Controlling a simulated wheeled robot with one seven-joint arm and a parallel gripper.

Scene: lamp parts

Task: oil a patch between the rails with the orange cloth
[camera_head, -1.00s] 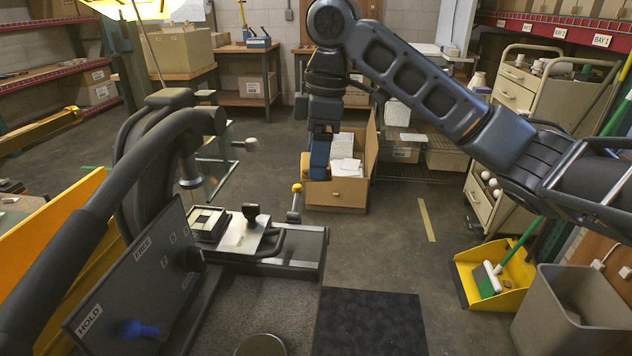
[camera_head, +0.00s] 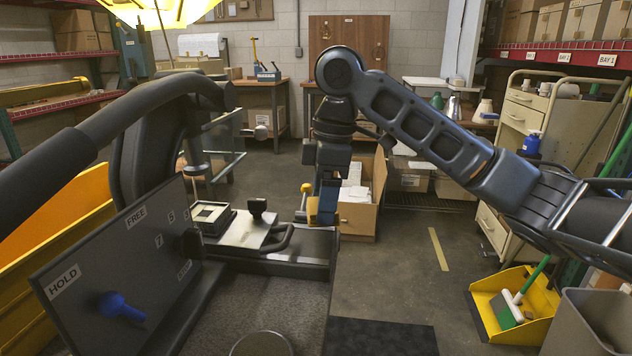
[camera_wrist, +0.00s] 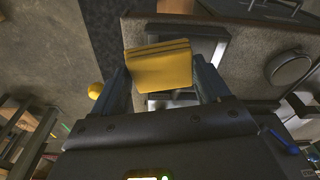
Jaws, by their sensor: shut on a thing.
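My gripper (camera_head: 326,212) hangs at the right side of the dark machine's bed and points down. In the wrist view my gripper (camera_wrist: 162,82) is shut on the folded orange cloth (camera_wrist: 160,66), which sticks out past the fingertips. In the head view the cloth (camera_head: 313,210) is a small orange patch at the fingertips, beside a lever with a yellow knob (camera_head: 306,188). A speckled grey strip (camera_head: 265,298) lies between the rails. I cannot tell whether the cloth touches the machine.
A panel with a blue knob (camera_head: 122,308) and a thick curved black arm (camera_head: 95,130) stand at the left. A yellow dustpan (camera_head: 502,300) and a grey bin (camera_head: 590,325) are at the right.

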